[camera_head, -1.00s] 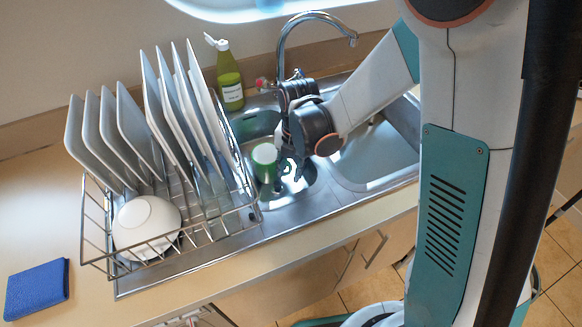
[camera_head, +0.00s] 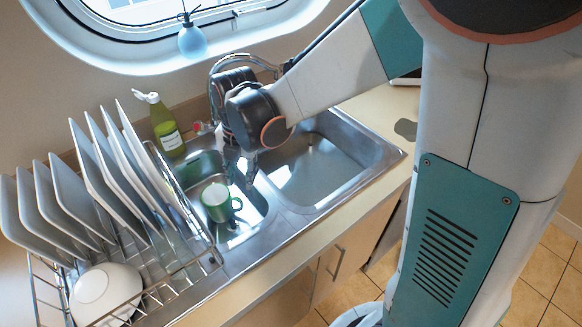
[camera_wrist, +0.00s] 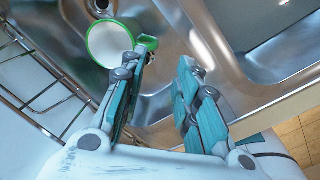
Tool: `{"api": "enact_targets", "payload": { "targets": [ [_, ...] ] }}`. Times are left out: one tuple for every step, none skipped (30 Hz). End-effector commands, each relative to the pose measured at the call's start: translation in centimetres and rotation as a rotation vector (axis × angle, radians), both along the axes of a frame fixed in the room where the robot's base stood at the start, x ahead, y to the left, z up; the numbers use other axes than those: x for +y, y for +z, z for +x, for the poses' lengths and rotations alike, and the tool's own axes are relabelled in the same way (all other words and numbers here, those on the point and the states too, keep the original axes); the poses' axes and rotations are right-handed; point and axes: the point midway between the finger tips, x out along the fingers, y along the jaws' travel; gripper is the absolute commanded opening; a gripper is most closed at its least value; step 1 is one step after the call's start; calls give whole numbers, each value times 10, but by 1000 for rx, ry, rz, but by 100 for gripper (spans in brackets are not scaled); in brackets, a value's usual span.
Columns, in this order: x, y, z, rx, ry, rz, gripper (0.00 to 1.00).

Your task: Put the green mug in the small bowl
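The green mug (camera_head: 221,207) with a pale inside stands upright in the small left basin of the sink (camera_head: 250,216), its handle to the right. In the wrist view the mug (camera_wrist: 88,47) is at the upper left, its handle beside the tip of the left finger. My gripper (camera_head: 241,172) is above and behind the mug in the head view. In the wrist view my gripper (camera_wrist: 168,55) is open, with nothing between its fingers. Whether the left finger touches the handle I cannot tell. A white bowl (camera_head: 104,291) lies upside down in the dish rack.
The dish rack (camera_head: 212,262) with several plates (camera_head: 85,198) stands left of the basin. A soap bottle (camera_head: 166,128) and the tap (camera_head: 226,62) are behind the sink. The large right basin (camera_head: 318,172) looks empty.

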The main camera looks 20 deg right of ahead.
Motion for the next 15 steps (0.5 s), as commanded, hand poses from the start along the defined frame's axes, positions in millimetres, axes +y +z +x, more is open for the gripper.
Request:
{"api": "enact_targets", "payload": {
  "targets": [
    [-6,10,-6,-12,-84,7,29],
    [-10,16,-9,-24,-146,13,29],
    [-15,25,-13,-38,-241,24,29],
    [-19,32,-17,-50,-315,34,29],
    [-23,39,-21,-60,-391,44,29],
    [-28,47,-26,-77,-493,61,29],
    [-33,53,-30,-88,-570,75,29],
    [-37,59,-35,-99,-647,89,29],
    [-42,66,-40,-114,-748,112,29],
    [-45,71,-45,-122,-823,129,29],
    [-49,76,-49,-133,-898,147,29],
    [-54,82,-55,-145,-998,175,29],
    [-58,87,-60,-153,-1073,196,29],
    [-61,91,-64,-161,-1147,218,29],
    [-66,96,-71,-170,-1246,250,29]
  ]
}}
